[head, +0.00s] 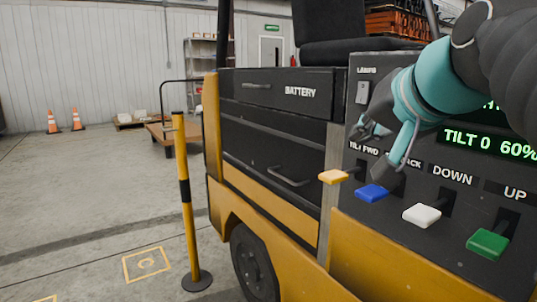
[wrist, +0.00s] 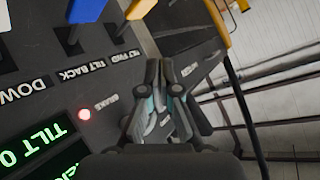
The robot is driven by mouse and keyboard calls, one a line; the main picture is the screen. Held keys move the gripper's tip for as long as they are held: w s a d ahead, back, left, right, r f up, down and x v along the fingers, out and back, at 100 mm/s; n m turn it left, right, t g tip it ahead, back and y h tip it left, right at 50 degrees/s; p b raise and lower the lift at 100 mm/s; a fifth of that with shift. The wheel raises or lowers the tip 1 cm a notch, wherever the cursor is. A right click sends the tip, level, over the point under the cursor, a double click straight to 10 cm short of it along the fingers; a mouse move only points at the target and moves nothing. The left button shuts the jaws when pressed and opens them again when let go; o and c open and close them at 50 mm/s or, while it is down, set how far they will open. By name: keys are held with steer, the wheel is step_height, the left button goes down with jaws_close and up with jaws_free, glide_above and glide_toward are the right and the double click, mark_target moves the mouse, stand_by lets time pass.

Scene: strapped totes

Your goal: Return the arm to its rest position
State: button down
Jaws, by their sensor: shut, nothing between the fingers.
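My teal and dark gripper (head: 384,145) is in front of the lift truck's black control panel (head: 352,130), above the yellow and blue levers. It covers part of the TILT FWD and TILT BACK labels. In the wrist view, the gripper (wrist: 163,66) has its fingers together with nothing between them. The fingers appear apart from the levers. My arm comes in from the upper right of the head view.
The yellow lever (head: 333,177), blue lever (head: 371,193), white lever (head: 421,215) and green lever (head: 487,243) stick out below. A display (head: 490,142) reads TILT 0 and 60%. A yellow-black post (head: 186,200) stands left of the truck; open floor lies beyond.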

steer(key=s+d+f+n+g+h+p, duration=0.1)
steer(key=s+f, duration=0.5)
steer(key=f, duration=0.9)
steer(key=s+d+f+n+g+h+p, duration=0.1)
steer(key=s+f+g, duration=0.4)
steer(key=f, duration=1)
steer(key=shift+s+f+n+p, duration=0.4)
steer(key=shift+n+p, duration=0.15)
steer(key=shift+n, duration=0.35)
steer(key=shift+a, duration=0.15)
